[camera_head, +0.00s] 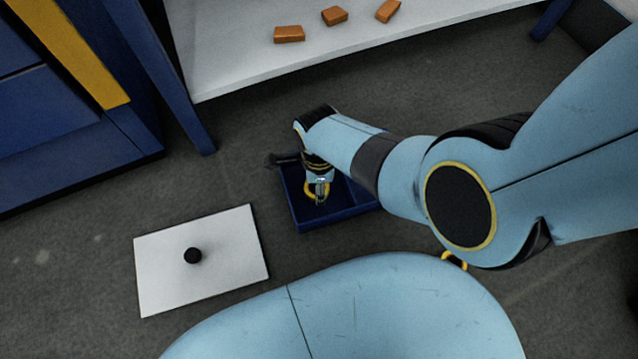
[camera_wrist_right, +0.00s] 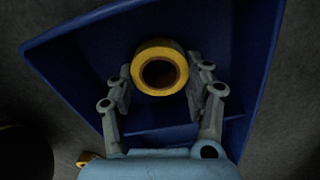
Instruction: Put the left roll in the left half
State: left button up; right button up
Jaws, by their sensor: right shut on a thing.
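The yellow roll (camera_wrist_right: 160,46) with a dark round core sits between the two fingers of my right gripper (camera_wrist_right: 161,85), which is shut on it. In the head view the roll (camera_head: 310,188) shows as a yellow edge at the fingertips of the right gripper (camera_head: 319,192). The gripper points down into the left part of the dark blue open box (camera_head: 325,222). I cannot tell whether the roll touches the box floor. My right arm hides the box's right part. My left gripper is not in view.
A white lid (camera_head: 225,250) with a black knob (camera_head: 193,256) lies on the floor left of the box. Another yellow piece (camera_head: 453,260) shows partly beside my arm. Several orange-brown blocks (camera_head: 289,34) lie on the white table (camera_head: 225,70). A blue cabinet (camera_head: 60,120) stands left.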

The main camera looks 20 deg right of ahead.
dwell(0.3)
jog(key=o, duration=1.1)
jog(key=shift+f, duration=0.15)
jog(key=shift+o, duration=0.2)
